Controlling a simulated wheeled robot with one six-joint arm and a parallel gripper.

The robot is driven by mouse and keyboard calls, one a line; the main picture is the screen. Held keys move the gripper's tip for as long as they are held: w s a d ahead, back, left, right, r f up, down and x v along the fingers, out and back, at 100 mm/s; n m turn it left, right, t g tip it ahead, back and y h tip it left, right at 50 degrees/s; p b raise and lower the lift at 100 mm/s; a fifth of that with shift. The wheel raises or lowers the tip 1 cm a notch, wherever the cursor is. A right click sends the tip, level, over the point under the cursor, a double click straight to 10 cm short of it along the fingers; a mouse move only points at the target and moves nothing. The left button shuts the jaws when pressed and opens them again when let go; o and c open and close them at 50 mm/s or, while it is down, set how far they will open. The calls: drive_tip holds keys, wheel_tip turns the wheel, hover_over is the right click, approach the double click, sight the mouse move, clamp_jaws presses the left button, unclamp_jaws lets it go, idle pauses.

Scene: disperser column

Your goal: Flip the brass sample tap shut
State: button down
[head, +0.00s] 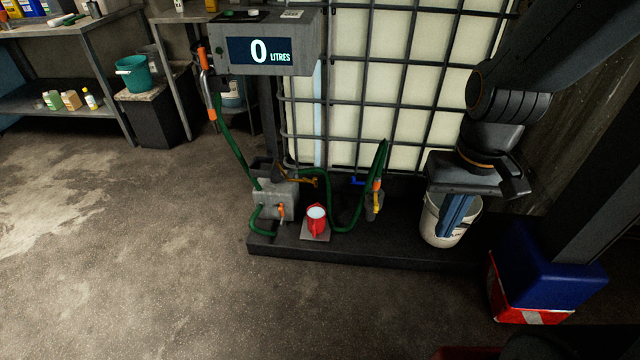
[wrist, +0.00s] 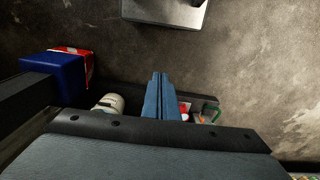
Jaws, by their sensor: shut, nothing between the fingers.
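A small brass-coloured tap (head: 303,181) shows low in front of the caged tank in the head view, above and behind a red jug (head: 317,222). It is too small to tell how its lever stands. My gripper (head: 448,240) points down at the right, in front of a white bucket, well to the right of the tap. In the wrist view its blue fingers (wrist: 160,77) lie together with nothing between them. A bit of red and white, perhaps the jug, shows beside them there; I cannot make out the tap.
The white bucket (head: 434,222) stands on the dark plinth (head: 350,253). Green hoses, a grey pump box (head: 274,200) with an orange lever, and a hose nozzle (head: 376,200) flank the jug. A blue and red box (head: 545,290) sits at right.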

drive_tip(key=w+a+f+m+t+y+b, duration=0.1)
drive_tip(key=w+a+f+m+t+b, duration=0.2)
drive_tip(key=w+f+b, duration=1)
drive_tip(key=w+f+m+t+b, duration=0.2)
drive_tip(key=w+f+t+b, duration=0.6)
drive_tip(key=w, duration=1)
drive_tip(key=w+a+f+m+t+y+b, duration=0.1)
drive_tip(key=w+a+f+m+y+b, duration=0.1)
drive_tip(key=w+a+f+b, duration=0.2)
drive_tip(key=w+a+f+m+t+y+b, duration=0.1)
drive_tip(key=w+a+f+m+y+b, duration=0.1)
drive_tip(key=w+f+b, duration=0.5)
drive_tip(key=w+a+f+m+t+y+b, duration=0.2)
drive_tip(key=w+a+f+y+b, duration=0.2)
drive_tip(key=a+f+b, duration=0.3)
wheel_tip(320, 180, down, 4)
drive_tip(key=w+b, duration=0.1)
drive_tip(key=b, duration=0.1)
drive_tip(key=shift+w+f+m+b, duration=0.15)
drive_tip(key=shift+w+m+b, duration=0.15)
drive_tip(key=shift+w+b, duration=0.1)
drive_tip(key=shift+a, duration=0.1)
drive_tip(key=w+a+b, duration=0.6)
drive_tip(key=w+a, duration=0.1)
drive_tip(key=a, duration=0.2)
drive_tip(key=shift+b, duration=0.3)
